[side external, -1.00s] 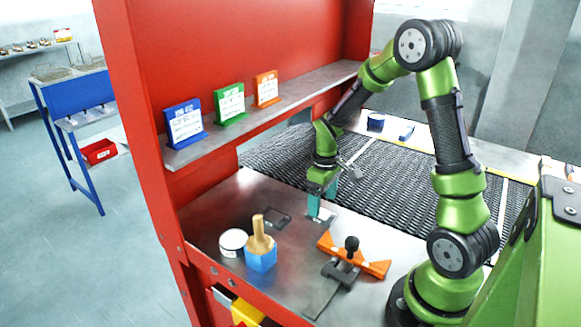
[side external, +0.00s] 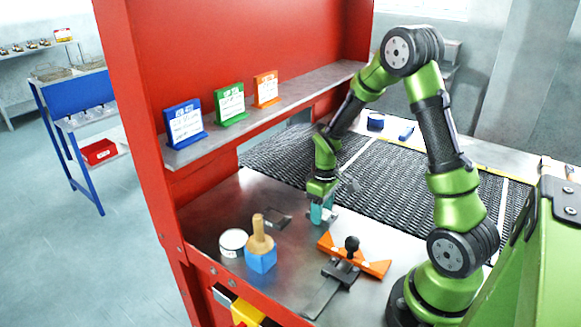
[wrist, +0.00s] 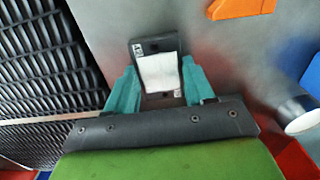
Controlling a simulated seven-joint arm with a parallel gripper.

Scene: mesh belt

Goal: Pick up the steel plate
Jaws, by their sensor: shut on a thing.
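The steel plate (wrist: 158,72) is a small flat rectangle with a dark border and a bright middle in the wrist view. My gripper (wrist: 158,88) has its teal fingers on either side of the plate's near part and is shut on it. In the side external view my gripper (side external: 321,214) points down at the metal table near the belt's edge, and its fingers mostly hide the plate there. I cannot tell any clear gap between plate and table.
An orange fixture with a black knob (side external: 352,244) lies right of my gripper. A blue block with a wooden handle (side external: 261,256), a white round tin (side external: 233,242) and a flat dark frame (side external: 277,219) are to the left. The mesh belt (side external: 395,180) lies behind.

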